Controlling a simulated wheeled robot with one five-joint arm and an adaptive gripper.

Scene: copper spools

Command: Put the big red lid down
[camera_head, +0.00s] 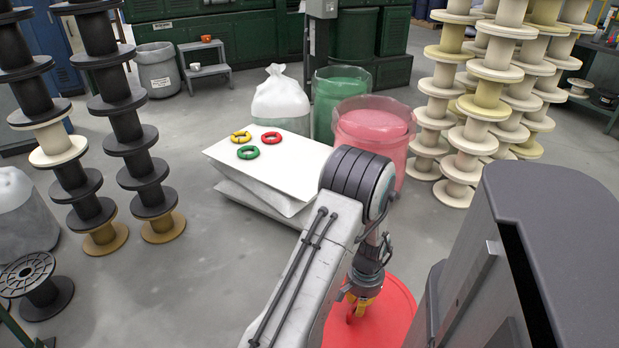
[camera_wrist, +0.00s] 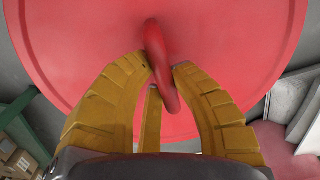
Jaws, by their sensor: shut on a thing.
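The big red lid (camera_head: 394,312) is a wide round disc at the lower right of the head view, partly hidden behind my arm. It fills the upper part of the wrist view (camera_wrist: 90,40), with a raised loop handle (camera_wrist: 160,62) at its middle. My gripper (camera_wrist: 160,75) has yellow fingers, shut on the handle from both sides. In the head view my gripper (camera_head: 360,303) shows at the lid's middle. Whether the lid hangs free or rests on something cannot be told.
A white-topped stack (camera_head: 290,165) with red, yellow and green rings stands ahead. Behind it are a translucent red bin (camera_head: 372,128), a green bin (camera_head: 338,92) and a white bag (camera_head: 280,100). Spool towers stand left (camera_head: 140,140) and right (camera_head: 490,90). Grey floor (camera_head: 170,270) is clear at left centre.

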